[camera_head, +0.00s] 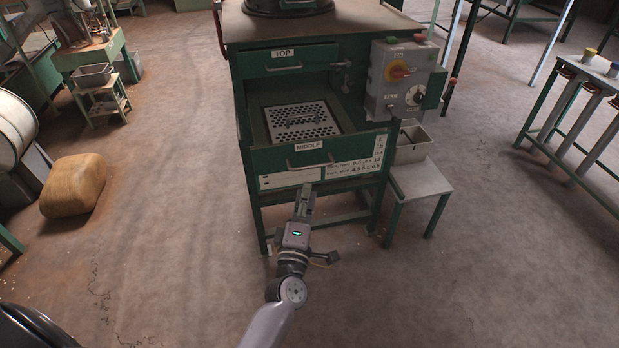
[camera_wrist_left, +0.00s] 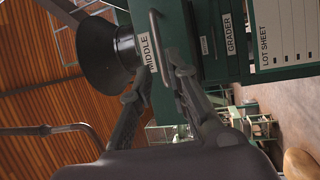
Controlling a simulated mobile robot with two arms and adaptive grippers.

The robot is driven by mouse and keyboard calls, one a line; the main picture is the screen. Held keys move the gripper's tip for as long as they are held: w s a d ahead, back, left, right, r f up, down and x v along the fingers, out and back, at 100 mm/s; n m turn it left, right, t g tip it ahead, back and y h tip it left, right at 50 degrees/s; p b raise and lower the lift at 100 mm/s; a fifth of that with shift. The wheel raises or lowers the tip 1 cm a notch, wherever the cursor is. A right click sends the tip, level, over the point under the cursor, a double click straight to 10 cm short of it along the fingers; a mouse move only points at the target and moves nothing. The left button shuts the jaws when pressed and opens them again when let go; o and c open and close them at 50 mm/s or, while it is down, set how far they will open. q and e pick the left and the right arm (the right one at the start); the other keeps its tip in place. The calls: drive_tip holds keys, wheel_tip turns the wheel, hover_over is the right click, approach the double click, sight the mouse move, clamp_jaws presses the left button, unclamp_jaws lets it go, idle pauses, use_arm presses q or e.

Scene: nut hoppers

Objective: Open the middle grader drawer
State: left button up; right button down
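The middle grader drawer (camera_head: 268,159), a green front labelled MIDDLE, stands pulled out of the green grader, with a perforated metal screen (camera_head: 303,122) showing inside. Its grey bar handle (camera_head: 310,164) is on the front; in the left wrist view the handle (camera_wrist_left: 160,45) runs steeply beside the MIDDLE label. My left gripper (camera_head: 305,192) is in front of and a little below the handle. In the left wrist view its two fingers (camera_wrist_left: 157,82) are spread apart, with the handle close to the tips. Whether they touch it I cannot tell. My right gripper is not in view.
The TOP drawer (camera_head: 285,60) above is shut. A small stool-like table (camera_head: 420,180) stands at right. A tan sack (camera_head: 73,186) lies at left. The floor in front is clear.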

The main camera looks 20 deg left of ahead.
use_arm(q)
drive_tip(key=shift+v, duration=1.55)
drive_tip(key=s+d+f+m+g+h, duration=0.2)
drive_tip(key=s+f+m+g, duration=0.15)
drive_tip(key=f, duration=0.75)
drive_tip(key=s+d+f+m+g+h, duration=0.2)
drive_tip(key=s+f+m, duration=0.3)
drive_tip(key=f, duration=0.7)
drive_tip(key=s+d+f+m+g+h, duration=0.1)
drive_tip(key=s+f+m+g+h, duration=0.25)
drive_tip(key=f, duration=0.75)
drive_tip(key=s+a+f+m+g+y, duration=0.1)
drive_tip(key=s+a+f+m+g, duration=0.2)
drive_tip(key=s+f, duration=0.3)
drive_tip(key=s+a+f+m+g+y, duration=0.1)
drive_tip(key=s+a+f+m+g, duration=0.2)
drive_tip(key=s, duration=1.3)
drive_tip(key=s+a+f+m+g+y, duration=0.1)
drive_tip(key=s+a+f+m+g, duration=0.2)
drive_tip(key=s+f, duration=0.6)
drive_tip(key=shift+s+f+m+g+y, duration=0.3)
drive_tip(key=shift+s+f+m+y, duration=0.15)
drive_tip(key=shift+s, duration=0.45)
